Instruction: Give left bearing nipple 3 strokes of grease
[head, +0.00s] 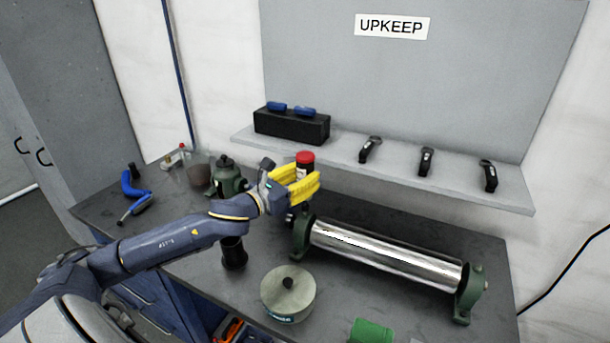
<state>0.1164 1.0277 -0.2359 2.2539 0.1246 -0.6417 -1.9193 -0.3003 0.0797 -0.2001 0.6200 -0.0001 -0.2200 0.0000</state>
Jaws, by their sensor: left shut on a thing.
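A polished roller (385,254) lies across the bench between two green bearing blocks. The left bearing (301,238) is at its left end, and the right bearing (470,293) is at its front right. My left gripper (303,188), with yellow fingers, is above the left bearing. It is shut on a dark cylinder with a red cap (305,157), held roughly upright. The fingers hide the cylinder's lower part. The left nipple is too small and too covered to make out, so I cannot tell whether the cylinder touches it. My right gripper is not in view.
A blue angled tool (133,187) lies at the bench's left end, near a glass jar (199,169) and a green housing (228,178). A black cup (233,253), a round lidded tin (287,293) and a green object (371,331) stand in front. A shelf (400,172) runs behind.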

